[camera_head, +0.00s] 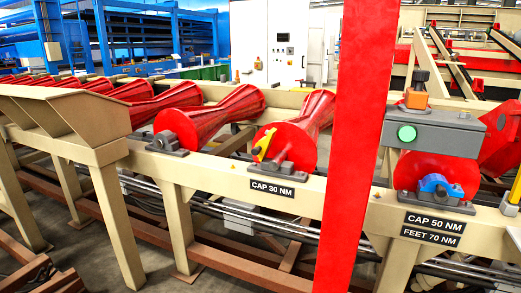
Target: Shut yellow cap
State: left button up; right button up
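The yellow cap (264,144) is at the near end of a red roller (305,120), on a grey bearing block (274,170) above the "CAP 30 NM" label (272,188). It stands tilted up, with the rounded roller shaft end (281,159) bare beside it, so it looks open. The cap is small, and its hinge cannot be made out. Neither of my grippers is in view.
A wide red upright post (357,130) crosses the view just right of the yellow cap. Beyond it are a blue cap (436,186) and a grey box with a green button (407,133). A beige housing (65,115) stands at left.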

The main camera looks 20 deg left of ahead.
aim_at(262, 149)
jog(key=i+j+z, duration=0.2)
jog(key=j, duration=0.3)
jog(key=i+j+z, duration=0.25)
jog(key=j, duration=0.3)
jog(key=j+z, duration=0.2)
jog(key=j, duration=0.3)
jog(key=i+j+z, duration=0.1)
jog(key=j+z, duration=0.15)
jog(key=j, duration=0.35)
